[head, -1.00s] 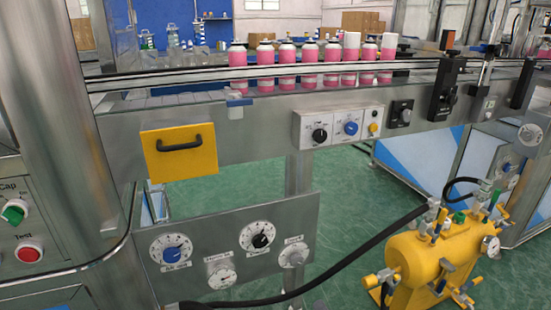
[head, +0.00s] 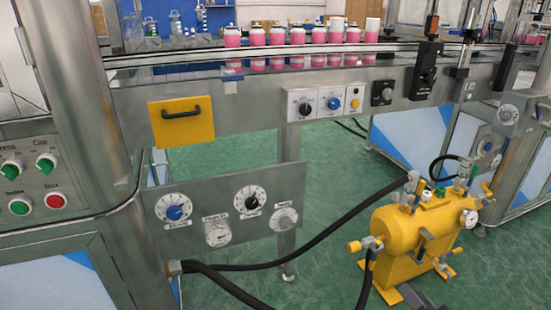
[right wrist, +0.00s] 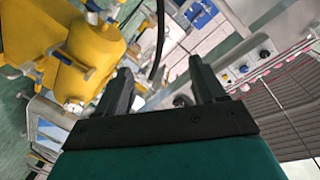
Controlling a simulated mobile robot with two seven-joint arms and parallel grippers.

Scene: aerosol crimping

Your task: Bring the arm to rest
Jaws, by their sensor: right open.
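My right gripper (right wrist: 160,78) shows in the right wrist view, with its two dark fingers spread apart and nothing between them. Beyond the fingers, that view shows a tilted scene with the yellow tank (right wrist: 85,58) at the left. I cannot make out the right gripper clearly in the head view. My left gripper is in neither view.
The head view shows a steel conveyor (head: 245,92) carrying several pink cans (head: 297,38). A yellow panel with a black handle (head: 182,122) hangs on its front. Below is a gauge plate (head: 278,190). The yellow tank (head: 425,235) with black hoses stands on the green floor.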

